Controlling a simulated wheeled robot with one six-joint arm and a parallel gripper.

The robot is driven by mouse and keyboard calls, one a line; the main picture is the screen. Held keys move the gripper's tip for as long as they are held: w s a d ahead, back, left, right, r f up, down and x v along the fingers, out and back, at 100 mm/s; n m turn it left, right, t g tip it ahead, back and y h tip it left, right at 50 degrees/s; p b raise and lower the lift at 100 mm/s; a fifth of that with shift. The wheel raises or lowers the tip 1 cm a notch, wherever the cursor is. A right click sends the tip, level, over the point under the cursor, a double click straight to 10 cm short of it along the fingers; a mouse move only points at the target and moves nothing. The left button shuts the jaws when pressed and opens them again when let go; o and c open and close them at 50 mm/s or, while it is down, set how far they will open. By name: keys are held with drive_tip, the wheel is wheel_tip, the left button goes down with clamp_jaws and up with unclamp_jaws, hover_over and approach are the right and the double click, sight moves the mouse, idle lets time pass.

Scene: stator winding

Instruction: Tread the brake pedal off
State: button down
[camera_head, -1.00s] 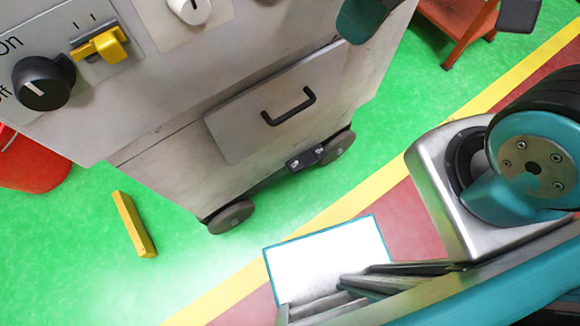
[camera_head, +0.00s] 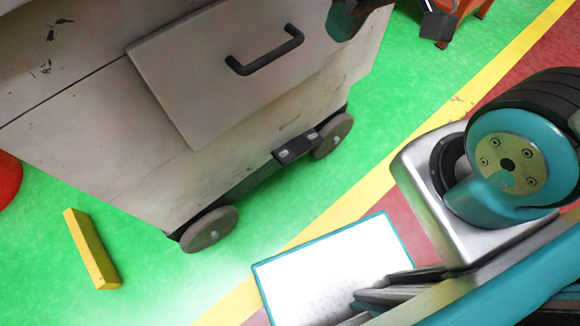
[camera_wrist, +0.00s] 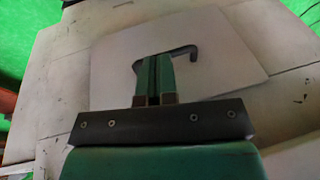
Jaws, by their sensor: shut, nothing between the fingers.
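The brake pedal (camera_head: 294,148) is a small dark pedal on the lower edge of the beige machine (camera_head: 150,150), between two grey caster wheels, in the head view. It sticks out a little above the green floor. My gripper (camera_wrist: 155,62) shows in the wrist view with its two green fingers shut and empty. The fingers overlap the black drawer handle (camera_wrist: 186,50) in that picture; I cannot tell whether they touch it. In the head view a teal part of my arm shows at the top, apart from the pedal. I cannot make out the pedal in the wrist view.
A yellow bar (camera_head: 92,250) lies on the green floor at left. A red object (camera_head: 8,180) is at the left edge, and an orange stand (camera_head: 450,15) at the top right. Green floor in front of the casters is clear, bounded by a yellow stripe (camera_head: 350,205).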

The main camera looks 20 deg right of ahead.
drive_tip(key=w+d+f+m+h+b, duration=0.1)
drive_tip(key=w+d+f+m+b, duration=0.1)
drive_tip(key=f+b, duration=0.8)
drive_tip(key=w+d+f+m+b, duration=0.1)
drive_tip(key=w+d+f+b, duration=0.1)
drive_tip(key=f+b, duration=0.75)
drive_tip(key=w+d+f+m+h+b, duration=0.1)
drive_tip(key=w+d+f+m+b, duration=0.15)
drive_tip(key=f+b, duration=0.75)
drive_tip(key=m+g+y, duration=0.1)
drive_tip(key=m+g, duration=0.1)
drive_tip(key=m, duration=1.1)
approach(289, 158)
drive_tip(key=shift+w+d+r+n, duration=0.15)
drive_tip(key=shift+d+r, duration=0.1)
drive_tip(key=shift+r, duration=0.35)
drive_tip(key=shift+w+d+r+n, duration=0.1)
drive_tip(key=shift+w+d+r, duration=0.1)
drive_tip(key=shift+r, duration=0.35)
drive_tip(key=f+b, duration=0.2)
drive_tip(key=f, duration=0.1)
drive_tip(key=a+f+b, duration=0.1)
drive_tip(key=f+b, duration=0.1)
drive_tip(key=f, duration=0.1)
drive_tip(key=a+f+b, duration=0.1)
drive_tip(key=f+b, duration=0.1)
drive_tip(key=f, duration=0.1)
drive_tip(key=shift+s+f, duration=0.35)
drive_tip(key=shift+f, duration=0.05)
